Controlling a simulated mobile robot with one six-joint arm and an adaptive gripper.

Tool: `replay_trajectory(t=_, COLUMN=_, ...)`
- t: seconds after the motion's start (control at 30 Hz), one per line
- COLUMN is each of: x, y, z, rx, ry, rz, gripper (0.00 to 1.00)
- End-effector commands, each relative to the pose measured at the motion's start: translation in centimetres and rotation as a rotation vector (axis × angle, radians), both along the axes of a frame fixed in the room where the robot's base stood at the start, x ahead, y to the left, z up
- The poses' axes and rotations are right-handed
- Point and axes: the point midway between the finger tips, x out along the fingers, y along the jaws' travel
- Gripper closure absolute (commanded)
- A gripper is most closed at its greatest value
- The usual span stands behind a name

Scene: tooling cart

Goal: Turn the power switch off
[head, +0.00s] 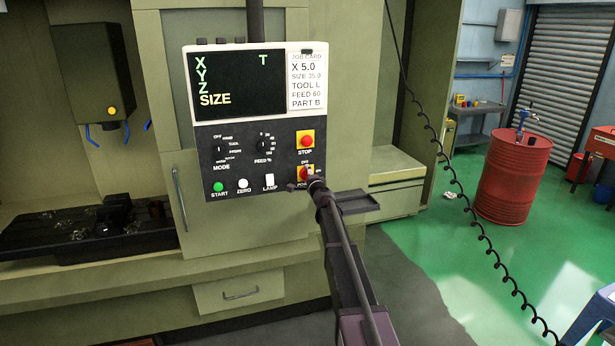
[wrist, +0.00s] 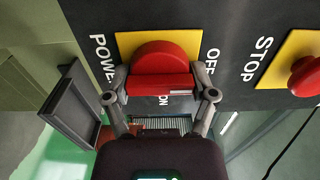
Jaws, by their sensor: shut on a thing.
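The power switch is a round red knob with a raised bar (wrist: 158,85) on a yellow plate, low on the right of the control panel in the head view (head: 304,170). In the wrist view the bar lies left to right, and its white mark is at the right end, toward the OFF label (wrist: 211,66). The ON label (wrist: 165,100) shows just below the bar. My gripper (wrist: 161,86) is shut on the knob's bar, with one finger at each end. In the head view my gripper (head: 309,181) partly covers the switch and the POWER label.
The red STOP button (head: 305,141) is directly above the switch; it also shows at the right in the wrist view (wrist: 305,76). The white lamp switch (head: 270,181) is to the left. A small dark shelf (head: 357,202) juts out beside my gripper.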

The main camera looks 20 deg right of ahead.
Motion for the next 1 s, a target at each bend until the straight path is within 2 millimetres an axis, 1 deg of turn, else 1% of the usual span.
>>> replay_trajectory(t=0.03, x=0.2, y=-0.1, z=0.1, rx=-0.001, ry=0.0, rz=-0.002, gripper=0.18)
replay_trajectory(t=0.1, x=0.2, y=-0.1, z=0.1, rx=-0.001, ry=0.0, rz=-0.002, gripper=0.0)
replay_trajectory(t=0.53, x=0.0, y=0.0, z=0.0, rx=0.0, ry=0.0, rz=0.0, gripper=0.0)
replay_trajectory(t=0.67, x=-0.4, y=0.0, z=0.0, rx=0.0, ry=0.0, rz=0.0, gripper=0.0)
replay_trajectory(t=0.87, x=-2.1, y=0.0, z=0.0, rx=0.0, ry=0.0, rz=-0.001, gripper=0.0)
replay_trajectory(t=1.0, x=-4.1, y=0.0, z=0.0, rx=0.0, ry=0.0, rz=-0.001, gripper=0.0)
